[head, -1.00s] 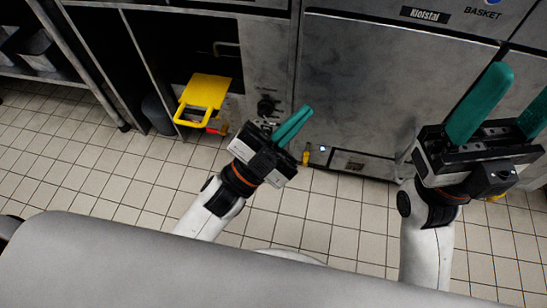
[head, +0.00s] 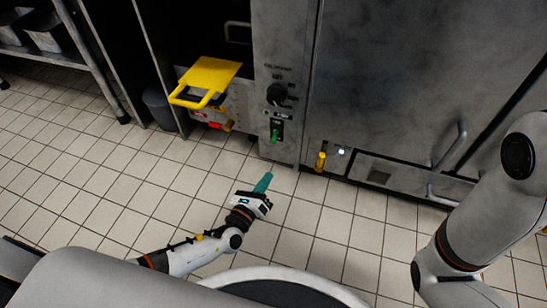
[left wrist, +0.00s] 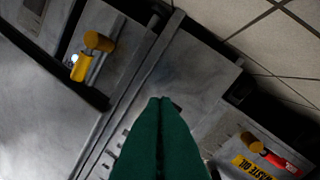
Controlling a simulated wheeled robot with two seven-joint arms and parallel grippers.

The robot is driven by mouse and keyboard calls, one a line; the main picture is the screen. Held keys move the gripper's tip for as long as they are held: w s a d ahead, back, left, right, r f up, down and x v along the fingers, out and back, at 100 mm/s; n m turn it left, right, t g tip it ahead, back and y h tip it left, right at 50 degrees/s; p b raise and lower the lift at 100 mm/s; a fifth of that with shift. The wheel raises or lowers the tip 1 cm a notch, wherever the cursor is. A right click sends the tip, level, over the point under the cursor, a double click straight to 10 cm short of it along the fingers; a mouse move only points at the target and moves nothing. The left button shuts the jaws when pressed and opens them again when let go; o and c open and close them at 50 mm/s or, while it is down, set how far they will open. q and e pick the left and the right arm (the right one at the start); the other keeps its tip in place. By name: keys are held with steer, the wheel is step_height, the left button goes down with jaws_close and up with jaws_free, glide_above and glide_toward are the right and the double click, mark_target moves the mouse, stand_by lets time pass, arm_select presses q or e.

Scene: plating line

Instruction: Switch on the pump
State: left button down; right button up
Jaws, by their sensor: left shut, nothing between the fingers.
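A fryer control panel (head: 277,70) faces me in the head view. It carries a black round knob (head: 277,94) and, below it, a small green-lit switch (head: 275,134); its lettering is too small to read, so I cannot tell whether it is the pump switch. My left gripper (head: 263,183) has green fingers pressed together and empty, below and in front of the panel, apart from the switch. In the left wrist view its shut fingers (left wrist: 160,105) point at a grey metal surface; the switch does not show there. My right gripper is out of view.
A yellow-handled valve (head: 320,161) is right of the panel. A yellow tray-like part (head: 207,80) juts out at left, with a red handle (head: 214,125) below; a red handle by a "WASTE OIL" label (left wrist: 254,167) shows in the wrist view. Tiled floor (head: 110,190) is open.

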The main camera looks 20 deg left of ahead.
mark_target(274, 137)
arm_select(q)
steer(key=shift+w, duration=0.1)
stand_by(0.3)
steer(key=b+x, duration=0.4)
steer(key=x, duration=0.4)
steer(key=shift+w+d+f, duration=0.1)
steer(key=shift+w+f, duration=0.1)
steer(key=shift+w, duration=0.15)
steer(key=shift+w+r+b, duration=0.3)
steer(key=shift+w+b, duration=0.1)
steer(key=shift+w, duration=0.2)
steer(key=shift+s+a+r, duration=0.25)
steer(key=shift+a+r, duration=0.05)
steer(key=shift+r, duration=0.2)
steer(key=shift+s+a+r, duration=0.2)
steer(key=shift+a+r, duration=0.15)
steer(key=shift+r, duration=0.15)
steer(key=shift+s+a+r, duration=0.15)
steer(key=shift+a+r, duration=0.25)
steer(key=shift+r, duration=0.15)
